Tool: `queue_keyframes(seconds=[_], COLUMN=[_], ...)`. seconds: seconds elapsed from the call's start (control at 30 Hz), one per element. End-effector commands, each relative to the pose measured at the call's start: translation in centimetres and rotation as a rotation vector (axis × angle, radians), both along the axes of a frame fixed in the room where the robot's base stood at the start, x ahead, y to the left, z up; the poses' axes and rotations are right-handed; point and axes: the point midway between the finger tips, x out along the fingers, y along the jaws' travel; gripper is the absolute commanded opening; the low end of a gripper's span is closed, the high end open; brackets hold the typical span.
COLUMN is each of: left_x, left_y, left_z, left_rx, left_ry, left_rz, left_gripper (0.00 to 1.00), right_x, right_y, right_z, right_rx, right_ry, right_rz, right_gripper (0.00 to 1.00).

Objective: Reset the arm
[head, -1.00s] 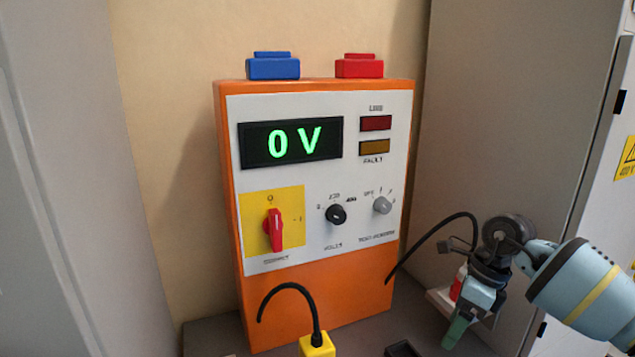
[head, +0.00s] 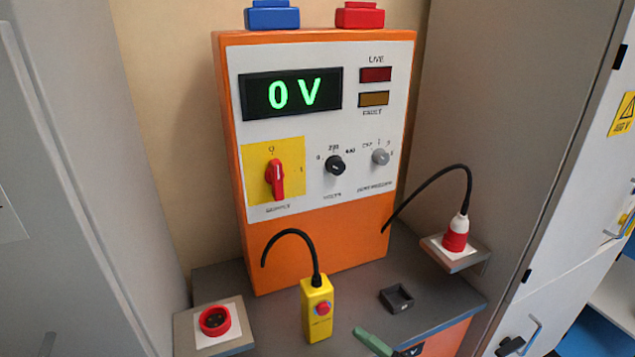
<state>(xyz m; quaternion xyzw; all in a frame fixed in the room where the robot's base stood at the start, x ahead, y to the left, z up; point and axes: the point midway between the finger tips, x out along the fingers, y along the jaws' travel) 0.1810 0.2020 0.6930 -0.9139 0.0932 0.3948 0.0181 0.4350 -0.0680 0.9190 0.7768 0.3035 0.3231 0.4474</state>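The orange unit (head: 318,248) stands upright at the back of the bench, and its display (head: 291,91) reads a green 0 V. Its red rotary handle (head: 275,180) points up to 0. The live lamp (head: 376,74) and fault lamp (head: 374,99) look dark. My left gripper is not in view.
A yellow pendant (head: 317,309) with a red button stands on the bench. A red-and-white plug (head: 456,234) sits on the right bracket. A red socket (head: 215,320) is at the left. A small black tray (head: 397,298) lies between. Grey cabinets flank both sides.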

Motion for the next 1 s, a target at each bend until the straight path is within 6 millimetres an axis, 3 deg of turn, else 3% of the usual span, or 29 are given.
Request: queue_keyframes(seconds=[0.27, 0.4, 0.53, 0.6, 0.73, 0.83, 1.0], left_x=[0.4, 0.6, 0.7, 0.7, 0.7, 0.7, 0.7], left_y=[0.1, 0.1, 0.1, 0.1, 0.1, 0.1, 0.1], left_z=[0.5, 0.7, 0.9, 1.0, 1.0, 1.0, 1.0], left_rx=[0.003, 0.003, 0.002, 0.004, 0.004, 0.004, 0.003], left_ry=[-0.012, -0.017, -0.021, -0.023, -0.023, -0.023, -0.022], left_rz=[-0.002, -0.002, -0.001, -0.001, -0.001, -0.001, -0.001], left_gripper=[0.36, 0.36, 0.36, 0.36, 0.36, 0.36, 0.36], right_x=[-5.6, -11.1, -17.1, -19.8, -23.3, -24.5, -24.7], right_y=[-6.4, -9.5, -11.8, -12.5, -13.3, -13.5, -13.5], right_z=[-9.2, -14.4, -18.3, -19.7, -21.1, -21.5, -21.6], right_rx=[0.289, 0.407, 0.492, 0.523, 0.559, 0.571, 0.573], right_ry=[0.604, 0.915, 1.17, 1.274, 1.4, 1.441, 1.45], right_rz=[-0.385, -0.572, -0.724, -0.786, -0.859, -0.881, -0.885], right_gripper=[0.71, 0.71, 0.71, 0.71, 0.71, 0.71, 0.71])
